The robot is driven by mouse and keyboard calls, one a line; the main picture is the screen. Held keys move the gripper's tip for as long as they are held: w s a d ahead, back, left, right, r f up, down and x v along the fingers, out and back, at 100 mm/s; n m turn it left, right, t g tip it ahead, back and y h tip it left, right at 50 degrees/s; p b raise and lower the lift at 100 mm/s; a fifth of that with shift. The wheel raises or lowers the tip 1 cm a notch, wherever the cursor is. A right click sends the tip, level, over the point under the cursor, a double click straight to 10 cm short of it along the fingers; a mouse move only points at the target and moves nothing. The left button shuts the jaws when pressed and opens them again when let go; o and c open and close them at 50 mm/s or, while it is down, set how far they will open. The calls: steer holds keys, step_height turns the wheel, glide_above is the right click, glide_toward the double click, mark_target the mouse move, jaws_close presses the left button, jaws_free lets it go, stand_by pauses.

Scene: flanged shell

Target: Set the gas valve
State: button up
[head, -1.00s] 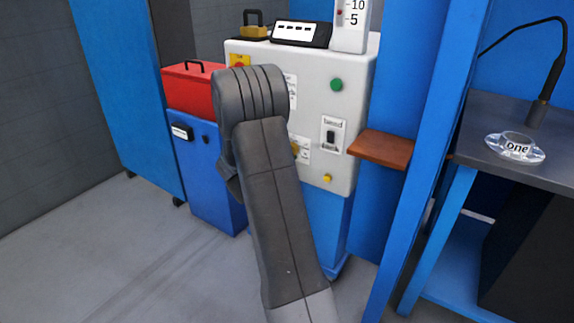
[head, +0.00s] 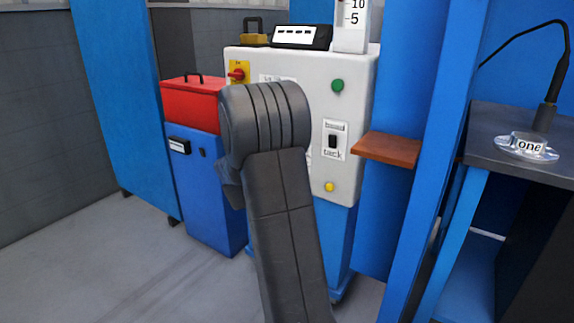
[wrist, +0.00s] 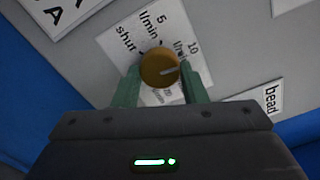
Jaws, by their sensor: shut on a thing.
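The gas valve is a round brass-orange knob (wrist: 160,68) on the grey panel, in the middle of the wrist view. A pale line on its face points to the right. Its white dial label (wrist: 130,42) reads "shut", "5" and "10" with "l/min". My gripper (wrist: 162,88) has its two green fingers on either side of the knob and is shut on it. In the head view my arm hides the gripper and the knob. The grey-white cabinet (head: 352,100) carrying the panel shows behind my arm.
A red-and-yellow rotary switch (head: 237,73), a green button (head: 338,86), a black rocker switch (head: 333,141) and a yellow button (head: 329,187) are on the panel. A brown shelf (head: 385,149) juts out to the right. A red toolbox (head: 190,104) stands left.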

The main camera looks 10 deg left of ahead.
steer(key=shift+f+m, duration=0.15)
steer(key=shift+m, duration=4.85)
steer(key=o, duration=1)
steer(key=shift+c, duration=0.2)
steer(key=shift+s, duration=0.1)
steer(key=p+v, duration=0.2)
steer(key=v, duration=1.1)
steer(key=shift+s+p, duration=0.3)
steer(key=shift+p, duration=0.1)
steer(key=shift+a, duration=0.1)
